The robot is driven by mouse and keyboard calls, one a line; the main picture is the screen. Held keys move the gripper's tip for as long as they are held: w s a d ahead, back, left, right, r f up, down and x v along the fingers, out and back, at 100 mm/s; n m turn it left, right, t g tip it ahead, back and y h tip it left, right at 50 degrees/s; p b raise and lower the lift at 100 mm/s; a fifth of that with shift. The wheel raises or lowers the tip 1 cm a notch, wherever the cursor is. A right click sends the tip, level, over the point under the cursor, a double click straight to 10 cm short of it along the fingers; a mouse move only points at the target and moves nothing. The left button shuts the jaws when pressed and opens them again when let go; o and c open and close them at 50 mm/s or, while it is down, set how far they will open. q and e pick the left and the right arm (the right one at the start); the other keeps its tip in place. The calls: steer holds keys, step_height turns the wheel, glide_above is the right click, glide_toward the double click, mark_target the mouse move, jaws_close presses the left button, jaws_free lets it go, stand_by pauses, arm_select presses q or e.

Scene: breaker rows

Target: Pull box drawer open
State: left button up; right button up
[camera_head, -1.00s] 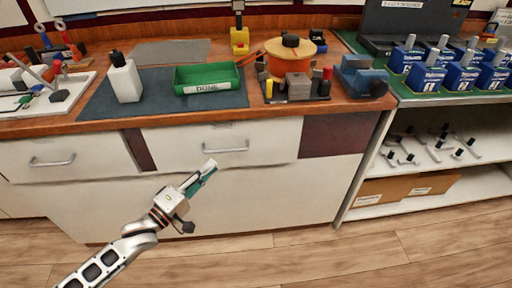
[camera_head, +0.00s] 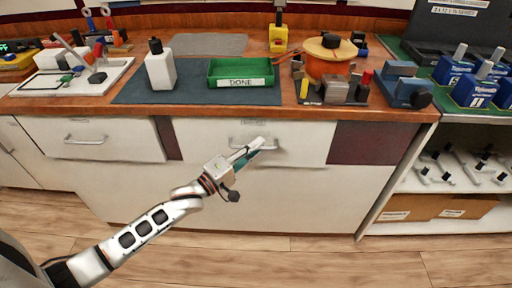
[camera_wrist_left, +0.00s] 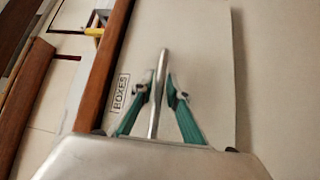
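The box drawer (camera_head: 300,134) has a white front with a metal bar handle (camera_head: 277,147), below the wooden counter. It looks closed. The left wrist view shows its label "BOXES" (camera_wrist_left: 121,92) and the handle (camera_wrist_left: 160,75) close up. My left gripper (camera_head: 258,146) is at the handle. In the left wrist view its two teal fingers (camera_wrist_left: 160,88) stand on either side of the bar, with narrow gaps showing, so it looks open around the handle. Part of the handle is hidden behind the gripper in the head view. My right gripper is not in view.
Another closed drawer (camera_head: 95,139) is at the left. On the counter are a green "DONE" tray (camera_head: 240,82), a white bottle (camera_head: 160,66) and an orange spool (camera_head: 328,62). Open shelves (camera_head: 440,184) stand at the right. The floor (camera_head: 320,262) in front is clear.

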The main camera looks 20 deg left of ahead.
arm_select(q)
jaws_close()
steer(key=s+d+p, duration=0.4)
steer(key=s+p, duration=0.2)
steer(key=s, duration=0.8)
steer(key=s+d+p, duration=0.4)
steer(key=s+p, duration=0.1)
steer(key=s, duration=1)
steer(key=shift+s+d+p, duration=0.2)
steer(key=shift+s+p, duration=0.05)
steer(key=shift+p, duration=0.15)
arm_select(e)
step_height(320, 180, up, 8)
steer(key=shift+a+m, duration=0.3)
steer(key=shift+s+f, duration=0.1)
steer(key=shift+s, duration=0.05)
arm_select(q)
jaws_free()
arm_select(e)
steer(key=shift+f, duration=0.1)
